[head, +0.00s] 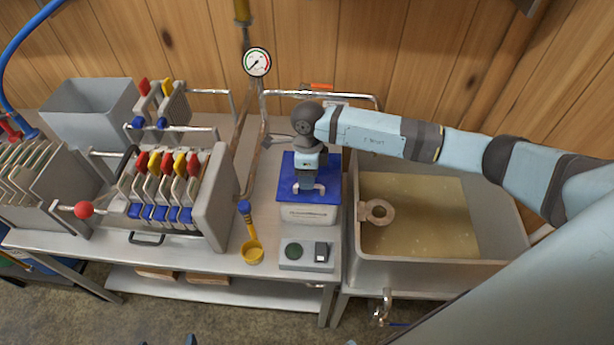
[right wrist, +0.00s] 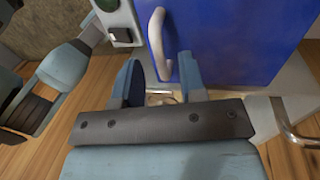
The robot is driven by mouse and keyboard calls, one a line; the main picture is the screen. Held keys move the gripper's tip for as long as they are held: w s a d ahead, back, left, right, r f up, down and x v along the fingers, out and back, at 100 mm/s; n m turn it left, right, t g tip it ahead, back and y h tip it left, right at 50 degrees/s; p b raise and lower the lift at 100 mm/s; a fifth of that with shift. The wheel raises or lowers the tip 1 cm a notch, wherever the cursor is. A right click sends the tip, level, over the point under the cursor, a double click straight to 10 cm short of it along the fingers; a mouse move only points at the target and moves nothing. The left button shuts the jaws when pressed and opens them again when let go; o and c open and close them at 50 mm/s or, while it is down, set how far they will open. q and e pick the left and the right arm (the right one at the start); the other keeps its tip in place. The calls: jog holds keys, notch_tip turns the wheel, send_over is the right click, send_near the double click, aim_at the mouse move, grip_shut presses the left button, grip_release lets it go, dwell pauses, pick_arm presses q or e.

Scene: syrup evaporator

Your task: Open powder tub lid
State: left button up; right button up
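The powder tub (head: 312,214) is a pale box on the steel table, with a blue lid (head: 330,188) lying closed on top. A white, curved lid handle (right wrist: 157,42) shows in the right wrist view against the blue lid (right wrist: 228,40). My right gripper (head: 309,189) is over the lid, pointing down at the handle. In the right wrist view its two fingers (right wrist: 160,80) are apart, with one end of the handle between them. Whether they touch it cannot be told. Two dark fingertips of my left gripper (head: 166,342) show apart at the bottom edge, away from the tub.
A filter press (head: 215,190) stands further left. A steel pan of amber liquid (head: 430,240) is at right. A pipe (head: 320,93) runs behind the tub.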

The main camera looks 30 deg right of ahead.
jog(key=shift+s+a+f, duration=0.1)
jog(key=shift+s+f, duration=0.05)
jog(key=shift+f, duration=0.55)
grip_shut()
jog(key=shift+r, duration=0.15)
